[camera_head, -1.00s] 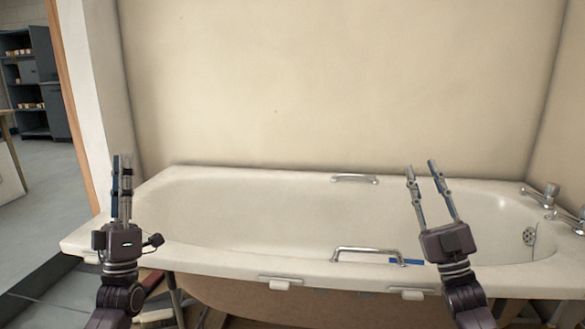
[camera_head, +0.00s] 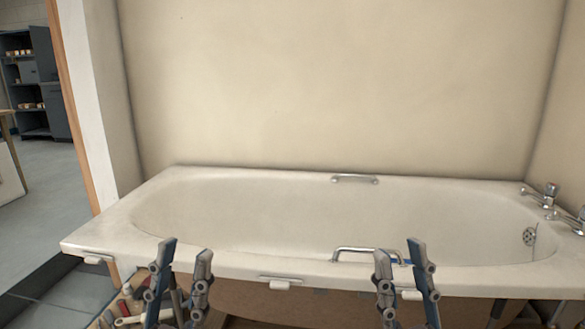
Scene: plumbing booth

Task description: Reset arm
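My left gripper (camera_head: 185,249) is at the bottom of the head view, in front of the bathtub's near rim. Its two fingers stand apart with nothing between them. My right gripper (camera_head: 398,249) is at the bottom, right of the middle, in front of the near rim by the chrome grab handle (camera_head: 352,250). Its fingers are also apart and nothing is held. Only the fingers show; the wrists and arms are below the picture.
The white bathtub (camera_head: 250,184) spans the view, with taps (camera_head: 550,193) at its right end. A far handle (camera_head: 355,178) sits on the back rim. Tools and bits (camera_head: 130,308) lie low at left, partly hidden. Walls close the back and right; open floor (camera_head: 40,200) is at left.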

